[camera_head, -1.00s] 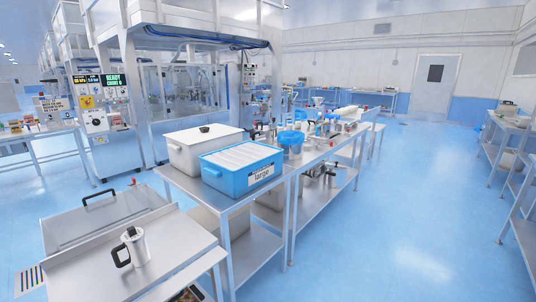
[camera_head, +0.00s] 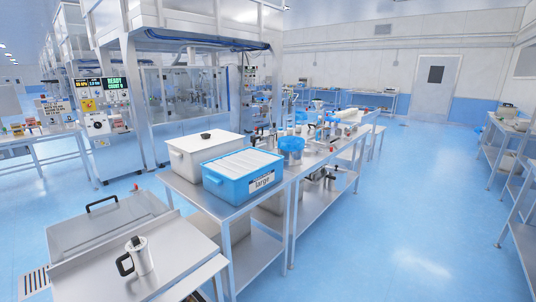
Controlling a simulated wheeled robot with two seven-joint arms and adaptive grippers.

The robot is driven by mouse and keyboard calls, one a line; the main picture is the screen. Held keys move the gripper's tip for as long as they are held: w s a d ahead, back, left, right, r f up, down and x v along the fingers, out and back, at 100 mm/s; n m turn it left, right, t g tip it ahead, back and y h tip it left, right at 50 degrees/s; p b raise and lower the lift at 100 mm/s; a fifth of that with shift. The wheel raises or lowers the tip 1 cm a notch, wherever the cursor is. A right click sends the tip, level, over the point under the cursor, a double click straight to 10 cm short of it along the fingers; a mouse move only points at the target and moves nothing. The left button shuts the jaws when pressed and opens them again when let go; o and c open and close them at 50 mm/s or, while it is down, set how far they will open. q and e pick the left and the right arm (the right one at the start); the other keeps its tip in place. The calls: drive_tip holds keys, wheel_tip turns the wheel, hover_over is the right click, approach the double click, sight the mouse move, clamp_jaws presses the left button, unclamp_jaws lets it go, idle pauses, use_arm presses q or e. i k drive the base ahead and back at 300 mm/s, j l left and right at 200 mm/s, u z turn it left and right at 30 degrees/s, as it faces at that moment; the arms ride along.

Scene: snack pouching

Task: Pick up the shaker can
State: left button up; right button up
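The shaker can (camera_head: 143,257), a metal can with a black handle on its left side, stands upright on a steel surface (camera_head: 185,253) at the lower left. Nothing touches it. Neither of my grippers shows in the head view.
A steel lid with a black handle (camera_head: 100,212) lies behind the can. To the right, a steel table holds a white lidded bin (camera_head: 190,158), a blue bin marked "large" (camera_head: 232,190) and a blue tub (camera_head: 291,150). Open blue floor (camera_head: 400,220) lies on the right.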

sight(142, 262)
drive_tip(key=u, duration=1.15)
